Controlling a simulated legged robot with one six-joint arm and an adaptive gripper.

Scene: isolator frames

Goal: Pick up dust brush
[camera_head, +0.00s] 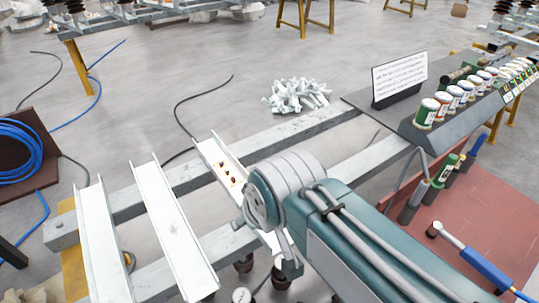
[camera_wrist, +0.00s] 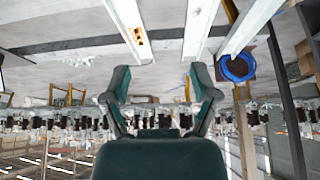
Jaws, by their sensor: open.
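No thing in view is clearly a dust brush. A blue-handled tool (camera_head: 487,268) with a pale shaft and a dark round end lies on the red surface (camera_head: 500,215) at the lower right in the head view; I cannot tell whether it is the brush. Another slim blue-ended tool (camera_head: 470,148) stands behind it near several dark cylinders. My gripper (camera_wrist: 159,75) shows in the wrist view with its two teal fingers spread wide and nothing between them. In the head view my arm crosses the lower middle, left of the red surface, and hides part of the frame beneath.
Pale metal channels (camera_head: 170,225) lie across the frame's long beams (camera_head: 325,120); one channel (camera_head: 210,152) holds small brown bits. Several paint cans (camera_head: 427,113) line a dark rack beside a white sign (camera_head: 400,75). White scraps (camera_head: 297,95) and blue cable (camera_head: 22,150) are at the left and back.

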